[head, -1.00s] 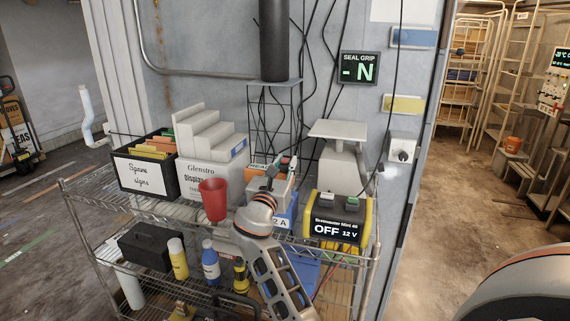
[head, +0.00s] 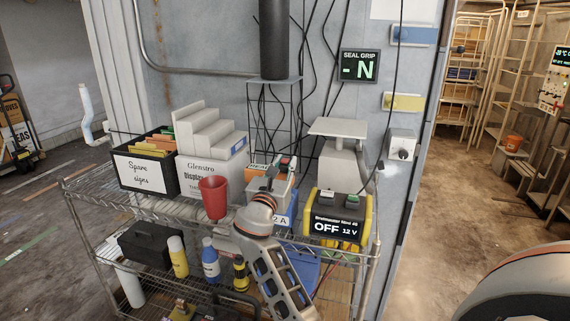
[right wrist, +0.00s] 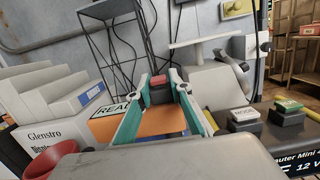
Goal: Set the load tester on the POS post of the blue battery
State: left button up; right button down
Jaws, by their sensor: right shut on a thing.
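My right gripper (head: 281,164) is over the top wire shelf of the cart. In the right wrist view the teal-lined fingers (right wrist: 160,84) close on a small dark thing with a red top (right wrist: 160,94), which seems to be the load tester. An orange surface (right wrist: 162,121) shows below it, between the fingers. The blue battery (head: 291,215) stands under and behind my gripper, marked "2 A" in part. My wrist and fingers hide much of it, and I cannot make out its POS post or whether the held thing touches it. My left gripper is not in view.
A yellow-black 12 V unit reading OFF (head: 338,222) stands close right of the battery. A red cup (head: 213,197), a white Glenstro box (head: 209,178) and a black signs bin (head: 146,177) stand left. A grey stand (head: 341,165) is behind. The cart's top is crowded.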

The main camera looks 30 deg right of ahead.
jog(key=shift+f+b, duration=0.3)
jog(key=shift+f, duration=0.55)
jog(key=c, duration=1.8)
grip_release()
jog(key=shift+o, duration=0.2)
jog(key=shift+f, duration=0.15)
jog(key=r+v, duration=0.1)
jog(key=v, duration=0.6)
jog(key=shift+s+a+f, duration=0.2)
jog(key=shift+f, duration=0.2)
